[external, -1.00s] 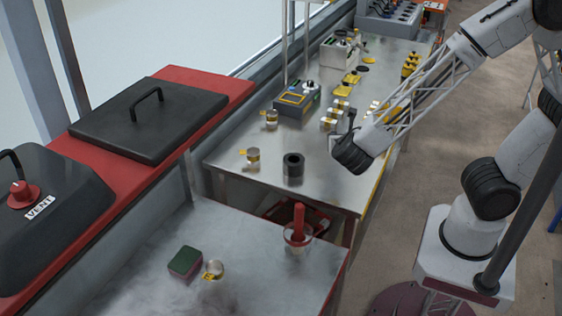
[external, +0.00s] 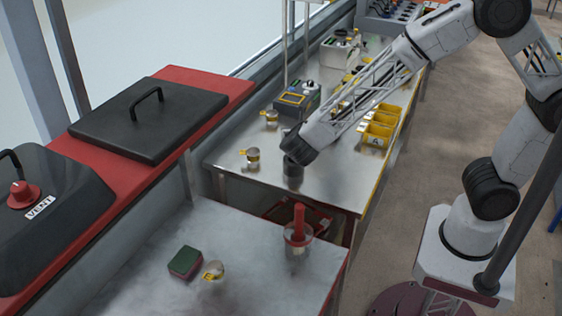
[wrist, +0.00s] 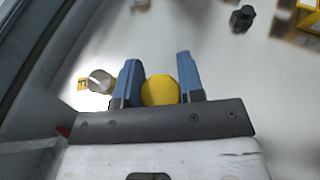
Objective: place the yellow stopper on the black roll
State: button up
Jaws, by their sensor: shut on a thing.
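The yellow stopper (wrist: 160,91) shows in the wrist view as a round yellow shape between the two blue fingers of my gripper (wrist: 158,72), which is shut on it. The black roll (external: 293,176) stands on the metal bench in the external view. The dark end of my arm is over it and hides its top. My fingertips and the stopper are hidden in the external view, so I cannot tell the gap between stopper and roll.
A small tin with a yellow tag (external: 253,156) stands just left of the roll; it also shows in the wrist view (wrist: 100,82). Another tin (external: 271,118) is behind it. Yellow bins (external: 378,126) and a grey device (external: 297,98) stand farther back. The bench's front edge is close.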

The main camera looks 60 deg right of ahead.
jog(key=shift+w, duration=0.15)
jog(key=shift+f, duration=1.75)
jog(key=shift+f, duration=0.15)
jog(key=o, duration=0.9)
jog(key=shift+o, duration=0.2)
jog(key=v, duration=1.2)
jog(key=shift+r, duration=0.2)
jog(key=shift+d, duration=0.1)
